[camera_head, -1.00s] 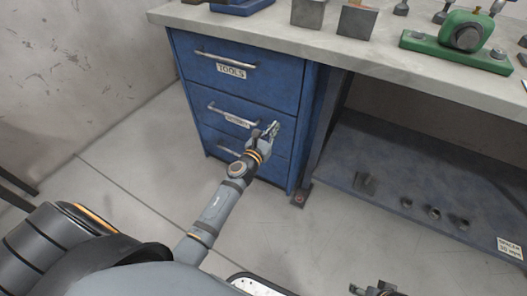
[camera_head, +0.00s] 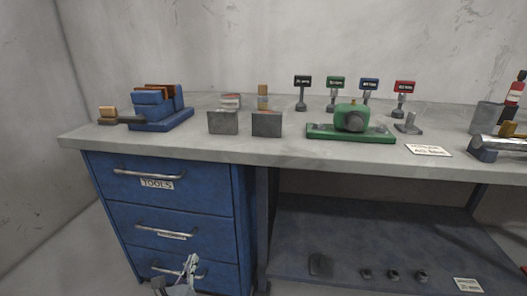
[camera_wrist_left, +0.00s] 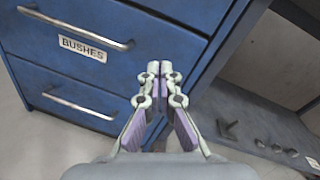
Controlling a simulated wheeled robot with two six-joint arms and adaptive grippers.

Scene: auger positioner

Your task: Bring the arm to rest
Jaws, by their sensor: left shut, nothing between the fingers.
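My left gripper (camera_head: 190,268) is at the bottom of the head view, in front of the lowest drawer of the blue drawer cabinet (camera_head: 242,215). In the left wrist view my left gripper (camera_wrist_left: 160,70) has its fingertips together with nothing between them. Behind it is a blue drawer front with a metal handle (camera_wrist_left: 75,27) and a label reading BUSHES (camera_wrist_left: 82,48). The gripper appears apart from the handles. All the drawers look closed. My right gripper is not in view now.
The workbench (camera_head: 270,153) carries a blue block holder (camera_head: 160,118), two grey blocks, a green fixture (camera_head: 350,125) and several small coloured signs on stands. A lower shelf (camera_head: 300,235) right of the cabinet holds several small dark parts. Floor shows at the lower left.

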